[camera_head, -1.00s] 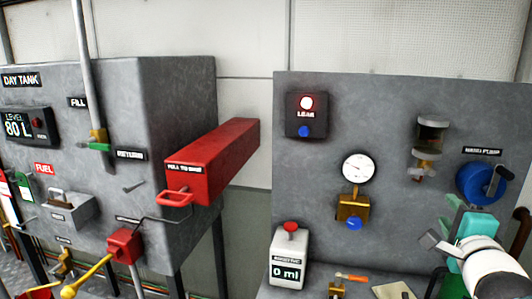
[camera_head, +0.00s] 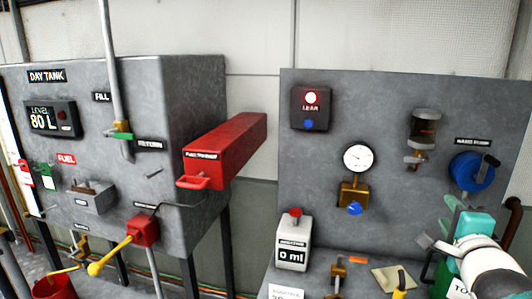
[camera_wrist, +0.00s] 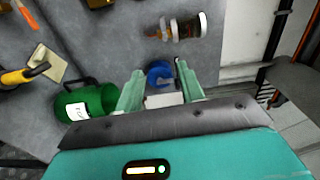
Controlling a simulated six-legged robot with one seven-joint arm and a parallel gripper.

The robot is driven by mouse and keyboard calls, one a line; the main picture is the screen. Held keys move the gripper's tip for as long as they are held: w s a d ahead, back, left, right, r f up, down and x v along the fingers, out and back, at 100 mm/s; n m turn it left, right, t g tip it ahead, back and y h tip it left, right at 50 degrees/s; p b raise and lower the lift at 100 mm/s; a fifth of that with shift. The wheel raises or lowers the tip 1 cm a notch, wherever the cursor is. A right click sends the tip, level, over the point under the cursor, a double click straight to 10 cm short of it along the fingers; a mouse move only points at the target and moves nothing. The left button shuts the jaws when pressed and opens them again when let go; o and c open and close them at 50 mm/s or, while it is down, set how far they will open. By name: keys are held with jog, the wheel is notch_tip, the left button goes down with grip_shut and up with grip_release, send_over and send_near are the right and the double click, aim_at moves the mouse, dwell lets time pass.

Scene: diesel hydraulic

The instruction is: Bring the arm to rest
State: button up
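My gripper (camera_head: 447,226) is at the lower right of the head view, in front of the grey panel (camera_head: 400,110) and just below the blue hand pump (camera_head: 470,172). In the wrist view my gripper (camera_wrist: 158,84) shows two pale green fingers spread apart, with a gap between them. The blue pump wheel (camera_wrist: 160,73) shows beyond the fingertips. Nothing is held between the fingers. My white and teal arm runs off the lower right of the head view.
A green container (camera_wrist: 85,102) stands close to the gripper. The grey day tank (camera_head: 190,90) with a red box (camera_head: 225,150) stands at left. Open floor lies right of the panel (camera_wrist: 235,72).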

jog(key=s+a+f+n+g+y, duration=0.2)
jog(key=s+a+f+n+g, duration=0.3)
jog(key=a+n, duration=0.5)
jog(key=s+a+f+n+g+y, duration=0.2)
jog(key=s+a+f+n+g, duration=0.4)
jog(key=s+a+f+n, duration=0.3)
jog(key=shift+s+a+f+n+g+y, duration=0.3)
jog(key=shift+s+a+n, duration=0.1)
jog(key=shift+a+n, duration=0.5)
dwell(1.4)
